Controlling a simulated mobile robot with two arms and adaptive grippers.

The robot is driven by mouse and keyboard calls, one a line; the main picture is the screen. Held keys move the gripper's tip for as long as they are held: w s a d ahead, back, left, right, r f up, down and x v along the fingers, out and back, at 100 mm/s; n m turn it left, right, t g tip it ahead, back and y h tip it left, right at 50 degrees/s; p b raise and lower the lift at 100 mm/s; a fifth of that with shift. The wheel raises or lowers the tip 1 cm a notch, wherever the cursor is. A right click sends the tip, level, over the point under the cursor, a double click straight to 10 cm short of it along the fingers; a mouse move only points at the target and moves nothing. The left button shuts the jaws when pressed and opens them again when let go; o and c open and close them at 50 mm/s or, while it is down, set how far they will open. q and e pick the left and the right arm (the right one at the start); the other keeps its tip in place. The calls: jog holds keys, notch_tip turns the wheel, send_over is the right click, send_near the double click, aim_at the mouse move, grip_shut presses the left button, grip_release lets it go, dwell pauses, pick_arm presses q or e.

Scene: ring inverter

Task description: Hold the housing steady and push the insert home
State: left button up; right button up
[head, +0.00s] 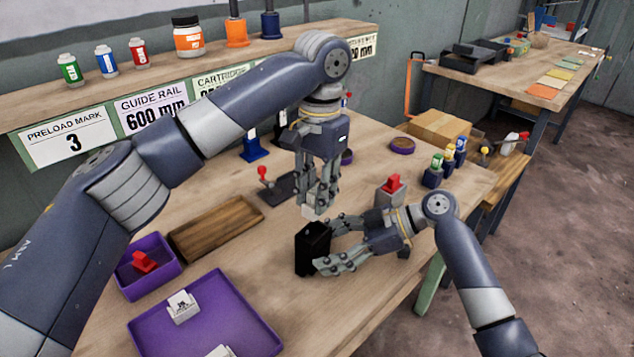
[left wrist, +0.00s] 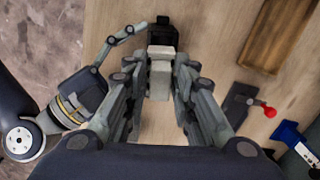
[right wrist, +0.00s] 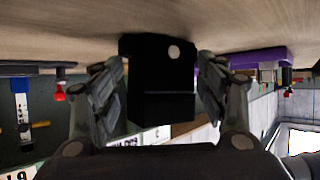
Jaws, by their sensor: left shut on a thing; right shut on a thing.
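The black housing (head: 311,250) stands upright on the wooden table, near the middle of the head view. My right gripper (head: 332,244) is shut on it from the right, with a finger on either side. The right wrist view shows the housing (right wrist: 160,80) between the fingers, with a pale round spot on its face. My left gripper (head: 318,203) points down and is shut on a pale, blocky insert (left wrist: 161,72). The insert's lower end is just above or at the housing's top. I cannot tell whether they touch, and the fingers hide part of the insert.
A purple tray (head: 262,325) with white pieces and a purple bin (head: 122,281) with a red part lie at the left front. A brown wooden tray (head: 178,244) and a dark plate with a red-knobbed lever (head: 264,176) are nearby. A grey block with a red top (head: 392,184) stands behind my right gripper.

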pick_arm(q)
jog(key=shift+s+a+f, duration=0.1)
jog(key=shift+f, duration=1.85)
jog(key=shift+a, duration=0.1)
jog(key=shift+f, duration=1.3)
dwell(0.3)
jog(key=shift+a+f, duration=0.1)
jog(key=shift+f, duration=0.45)
jog(key=o, duration=1.1)
jog(key=shift+o, duration=0.2)
